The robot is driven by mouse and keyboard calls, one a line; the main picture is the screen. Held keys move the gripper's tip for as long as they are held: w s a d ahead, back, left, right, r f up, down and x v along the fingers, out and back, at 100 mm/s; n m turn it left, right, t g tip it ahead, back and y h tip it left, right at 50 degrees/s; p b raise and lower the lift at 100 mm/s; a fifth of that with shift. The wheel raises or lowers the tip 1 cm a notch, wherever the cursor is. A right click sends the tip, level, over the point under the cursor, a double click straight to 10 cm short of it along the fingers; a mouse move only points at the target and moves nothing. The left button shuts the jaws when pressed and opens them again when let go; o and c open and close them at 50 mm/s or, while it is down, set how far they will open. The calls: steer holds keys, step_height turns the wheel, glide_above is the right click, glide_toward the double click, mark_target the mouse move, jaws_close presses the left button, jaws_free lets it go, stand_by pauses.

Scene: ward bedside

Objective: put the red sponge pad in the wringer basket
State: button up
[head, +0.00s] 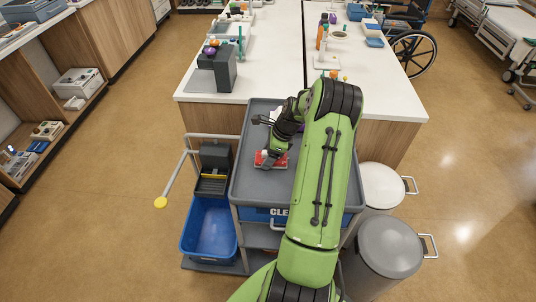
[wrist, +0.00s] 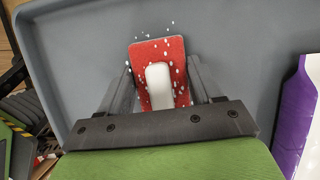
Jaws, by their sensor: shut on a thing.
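The red sponge pad (wrist: 155,49) has a white grip block on top and white specks on and around it. In the head view the red pad (head: 283,162) shows partly behind my gripper (head: 271,157), over the grey cart top. In the wrist view my gripper (wrist: 161,82) has one finger on each side of the pad and is shut on it. I cannot tell if the pad touches the tray surface. The wringer basket (head: 212,184), dark with a yellow stripe, is at the cart's left, above the blue bucket (head: 208,228).
The grey cart tray (head: 246,190) has a raised rim between the pad and the wringer. A purple and white item (wrist: 297,112) stands at right in the wrist view. Two lidded bins (head: 389,246) are right of the cart.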

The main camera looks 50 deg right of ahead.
steer(key=o, duration=0.9)
steer(key=shift+f, duration=0.1)
